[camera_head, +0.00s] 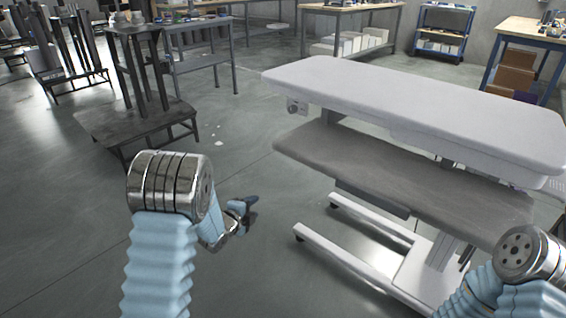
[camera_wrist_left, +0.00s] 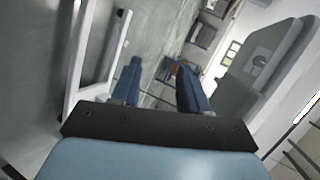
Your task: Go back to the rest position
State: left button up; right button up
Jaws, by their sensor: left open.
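My left arm comes in from the bottom left in the head view, with a light blue sleeve and a silver joint. My left gripper (camera_head: 241,213) shows beyond that joint, low over the floor and left of the lift table. In the left wrist view its two dark blue fingers (camera_wrist_left: 160,85) stand apart with nothing between them. My right arm shows only as a silver joint and blue sleeve at the bottom right of the head view. Its gripper is out of view.
A white lift table (camera_head: 400,95) with a grey lower shelf (camera_head: 400,175) and white base legs (camera_head: 350,260) stands right of my left gripper. A dark wooden stand (camera_head: 140,120) is at the left. Workbenches (camera_head: 350,10) line the back.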

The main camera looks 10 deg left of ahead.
pick_arm(q)
jog(key=s+d+f+n+g, duration=0.3)
jog(key=s+f+n, duration=0.2)
jog(key=s+f, duration=0.3)
jog(key=s+d+f+n+g, duration=0.3)
jog(key=s+f+n, duration=0.3)
jog(key=f, duration=0.3)
jog(key=s+d+f+n+g+h, duration=0.1)
jog(key=s+d+f+n+g, duration=0.1)
jog(key=s, duration=0.7)
jog(key=s+d+f+n+g, duration=0.3)
jog(key=s+d+n+g, duration=0.1)
jog(key=s+d+n, duration=0.3)
jog(key=s, duration=0.2)
jog(key=shift+s+n+g+h, duration=0.3)
jog(key=shift+s+h, duration=0.1)
